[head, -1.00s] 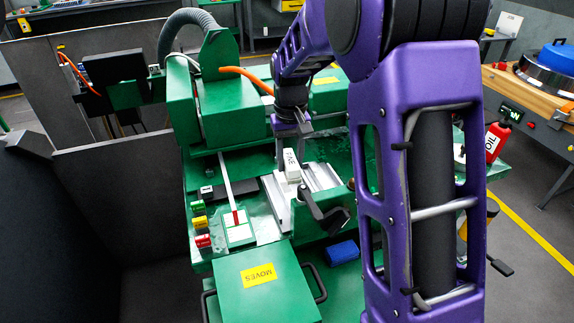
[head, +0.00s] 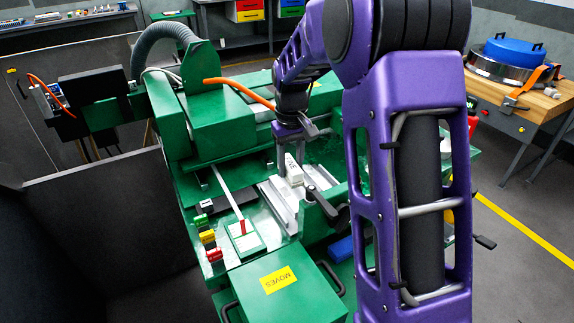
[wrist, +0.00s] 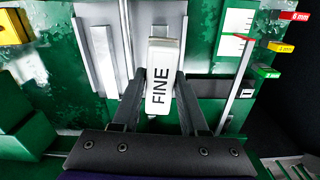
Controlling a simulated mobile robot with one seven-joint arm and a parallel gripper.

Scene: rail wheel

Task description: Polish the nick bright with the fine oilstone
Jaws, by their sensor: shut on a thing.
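The fine oilstone (head: 294,170) is a small white block; its "FINE" label reads clearly in the wrist view (wrist: 160,80). My gripper (wrist: 158,88) is shut on it, with one dark finger on each side. In the head view the stone is over the pale metal slide plates (head: 276,204) of the green machine (head: 210,125). I cannot tell whether the stone touches the metal. The nick cannot be made out in either view.
A black crank handle (head: 322,200) stands close right of the stone. Coloured tags (head: 208,238) and a white card (head: 245,236) lie to the left. A green box marked "MOVES" (head: 310,296) is in front. A blue block (head: 340,249) lies partly behind my arm.

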